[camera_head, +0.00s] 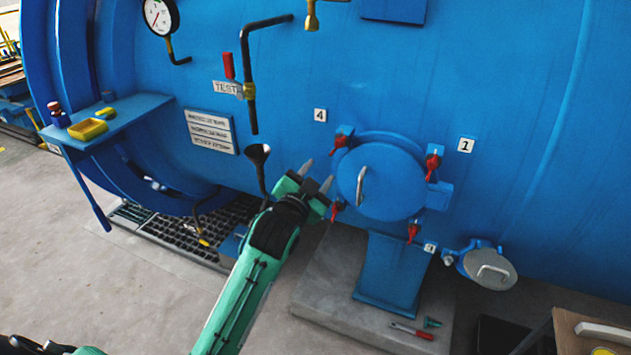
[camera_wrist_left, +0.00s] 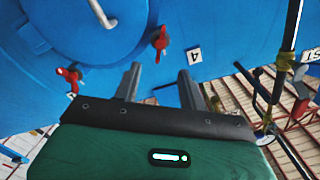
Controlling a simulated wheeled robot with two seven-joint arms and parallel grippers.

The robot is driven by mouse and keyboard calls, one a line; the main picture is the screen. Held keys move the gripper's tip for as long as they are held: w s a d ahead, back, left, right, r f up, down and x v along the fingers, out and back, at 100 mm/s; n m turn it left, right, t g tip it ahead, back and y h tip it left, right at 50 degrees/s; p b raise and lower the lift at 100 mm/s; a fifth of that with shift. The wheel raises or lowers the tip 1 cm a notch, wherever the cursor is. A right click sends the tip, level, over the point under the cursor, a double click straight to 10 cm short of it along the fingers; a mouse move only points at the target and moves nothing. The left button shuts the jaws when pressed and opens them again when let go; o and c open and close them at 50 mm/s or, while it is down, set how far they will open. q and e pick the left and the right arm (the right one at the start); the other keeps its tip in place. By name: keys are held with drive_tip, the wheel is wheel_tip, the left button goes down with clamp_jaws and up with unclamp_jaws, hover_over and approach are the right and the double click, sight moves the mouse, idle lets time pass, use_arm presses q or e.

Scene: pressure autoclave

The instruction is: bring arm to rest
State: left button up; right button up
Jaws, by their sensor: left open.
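My left gripper (camera_head: 318,175) comes in from the lower left in the head view. It is open and empty, with its two grey fingers apart. It points at the left side of the round blue door (camera_head: 392,183), and I cannot tell whether there is a gap. In the left wrist view both fingers (camera_wrist_left: 157,88) are spread with nothing between them. The door (camera_wrist_left: 85,28) and a red clamp handle (camera_wrist_left: 161,40) lie beyond them. My right gripper is not in view.
A black funnel pipe (camera_head: 259,160) stands just left of my gripper. Red clamp handles (camera_head: 433,163) ring the door. A blue shelf (camera_head: 125,116) with a yellow tray (camera_head: 88,129) is at left. A grey round lid (camera_head: 490,268) and wooden table (camera_head: 585,330) are at lower right.

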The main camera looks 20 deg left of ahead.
use_arm(q)
drive_tip(key=shift+s, duration=0.35)
wheel_tip(320, 180, down, 28)
drive_tip(key=n+g, duration=0.1)
drive_tip(key=g, duration=0.4)
drive_tip(key=s+f+g, duration=0.1)
drive_tip(key=s+f, duration=0.3)
drive_tip(key=f, duration=0.4)
drive_tip(key=s+f+n+g, duration=0.1)
drive_tip(key=s+f+g, duration=0.15)
drive_tip(key=f, duration=0.45)
drive_tip(key=s+f+g, duration=0.1)
drive_tip(key=s+f, duration=0.4)
drive_tip(key=f, duration=0.3)
drive_tip(key=s+a+f+n+g, duration=0.15)
drive_tip(key=s+f+g, duration=0.25)
drive_tip(key=s+f, duration=1.45)
drive_tip(key=s+a+f+g, duration=0.1)
drive_tip(key=s+f, duration=0.2)
drive_tip(key=s, duration=0.9)
drive_tip(key=s+f+g, duration=0.2)
drive_tip(key=s+f, duration=0.1)
drive_tip(key=s, duration=1)
drive_tip(key=shift+s+a+f+n+y, duration=0.2)
drive_tip(key=shift+a+n+y, duration=0.1)
drive_tip(key=shift+a+n, duration=0.1)
drive_tip(key=shift+g, duration=0.25)
